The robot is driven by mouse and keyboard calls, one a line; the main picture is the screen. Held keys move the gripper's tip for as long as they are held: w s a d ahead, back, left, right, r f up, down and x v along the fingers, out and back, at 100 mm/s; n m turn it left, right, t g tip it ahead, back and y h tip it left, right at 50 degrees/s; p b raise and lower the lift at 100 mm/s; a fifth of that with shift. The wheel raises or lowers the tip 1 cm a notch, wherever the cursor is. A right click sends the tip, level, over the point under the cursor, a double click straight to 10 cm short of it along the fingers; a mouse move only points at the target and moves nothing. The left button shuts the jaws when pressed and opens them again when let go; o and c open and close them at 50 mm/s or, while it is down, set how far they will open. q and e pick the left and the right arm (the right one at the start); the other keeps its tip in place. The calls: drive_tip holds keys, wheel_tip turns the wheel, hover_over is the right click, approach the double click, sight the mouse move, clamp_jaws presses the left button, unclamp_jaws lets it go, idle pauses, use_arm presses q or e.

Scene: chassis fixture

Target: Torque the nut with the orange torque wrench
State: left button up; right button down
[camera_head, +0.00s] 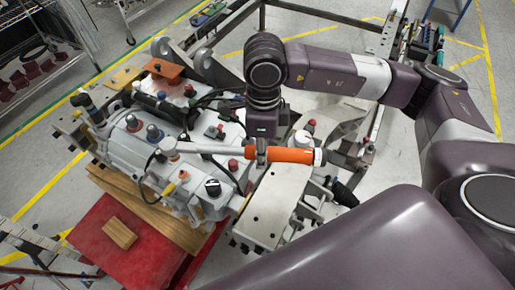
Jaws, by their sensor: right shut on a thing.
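The orange torque wrench (288,154) lies roughly level across the picture, its orange handle to the right and its silver shaft and round head to the left. My right gripper (262,152) comes down from above and is shut on the wrench near where the handle meets the shaft. The wrench head (169,147) is over the grey chassis assembly (125,150). The nut is hidden or too small to tell, so I cannot tell whether the head sits on it. My left gripper is not in view.
The assembly has several knobs, caps and black hoses close around the wrench head. A wooden block (119,233) lies on a red surface (98,262) in front. A metal frame (340,18) stands behind. A rack (40,60) is at the upper left.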

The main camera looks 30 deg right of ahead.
drive_tip(key=shift+f, duration=0.2)
drive_tip(key=shift+w+f+b, duration=0.1)
drive_tip(key=shift+f+b, duration=0.5)
drive_tip(key=shift+f, duration=0.5)
wheel_tip(320, 180, down, 4)
drive_tip(key=shift+r+b, duration=0.25)
drive_tip(key=shift+b, duration=0.95)
drive_tip(key=shift+f+b, duration=1.1)
drive_tip(key=shift+b, duration=0.25)
drive_tip(key=shift+s+b, duration=0.2)
drive_tip(key=shift+b, duration=0.15)
drive_tip(key=shift+s+f, duration=0.1)
